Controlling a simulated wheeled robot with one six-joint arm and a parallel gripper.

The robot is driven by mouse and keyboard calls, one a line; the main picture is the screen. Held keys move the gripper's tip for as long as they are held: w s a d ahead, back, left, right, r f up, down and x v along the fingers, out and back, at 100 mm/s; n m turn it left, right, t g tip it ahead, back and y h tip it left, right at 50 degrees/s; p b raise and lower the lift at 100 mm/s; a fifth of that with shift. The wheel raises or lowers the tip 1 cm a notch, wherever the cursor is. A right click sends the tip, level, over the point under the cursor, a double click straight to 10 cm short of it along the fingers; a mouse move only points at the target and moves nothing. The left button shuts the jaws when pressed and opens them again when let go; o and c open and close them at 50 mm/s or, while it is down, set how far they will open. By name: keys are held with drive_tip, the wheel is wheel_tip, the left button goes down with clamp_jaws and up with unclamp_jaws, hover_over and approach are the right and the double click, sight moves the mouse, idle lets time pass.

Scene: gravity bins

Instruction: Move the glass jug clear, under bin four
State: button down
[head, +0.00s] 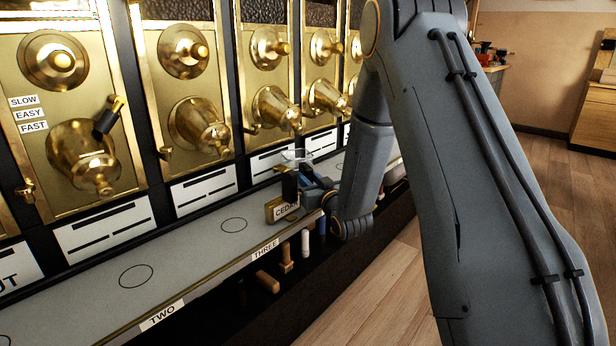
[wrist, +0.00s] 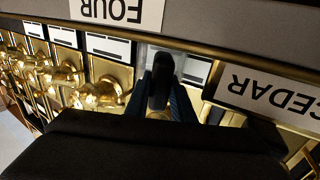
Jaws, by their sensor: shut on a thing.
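The glass jug (head: 296,155) is clear and hard to see. Its pale rim shows in the head view just above my gripper, in front of the brass spouts, and most of its body is hidden or see-through. My gripper (head: 303,186) is low over the shelf, shut on the jug; exactly where it grips cannot be told. In the wrist view my gripper (wrist: 163,88) shows as dark fingers close to the FOUR label (wrist: 118,10). Whether the jug's base touches the shelf is hidden.
A CEDAR block (head: 282,208) stands on the shelf (head: 190,248) right beside my gripper. Shelf labels read TWO (head: 162,314) and THREE (head: 265,249). Drawn rings mark clear shelf to the left. Brass bins (head: 82,158) line the back. Several pegs (head: 286,258) sit below the shelf edge.

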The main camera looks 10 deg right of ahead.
drive_tip(key=shift+f, duration=0.45)
idle(0.6)
drive_tip(key=c, duration=1.4)
unclamp_jaws()
drive_tip(key=shift+c, duration=0.2)
drive_tip(key=shift+s+d+f+p, duration=0.15)
drive_tip(key=shift+s+d, duration=0.1)
drive_tip(key=shift+s, duration=1)
drive_tip(key=shift+s+d+r+p, duration=0.1)
drive_tip(key=shift+s+d, duration=0.15)
drive_tip(key=shift+s, duration=1.05)
drive_tip(key=shift+s+d+f+p, duration=0.15)
drive_tip(key=shift+s+d, duration=0.1)
drive_tip(key=shift+s, duration=1)
drive_tip(key=shift+r, duration=0.1)
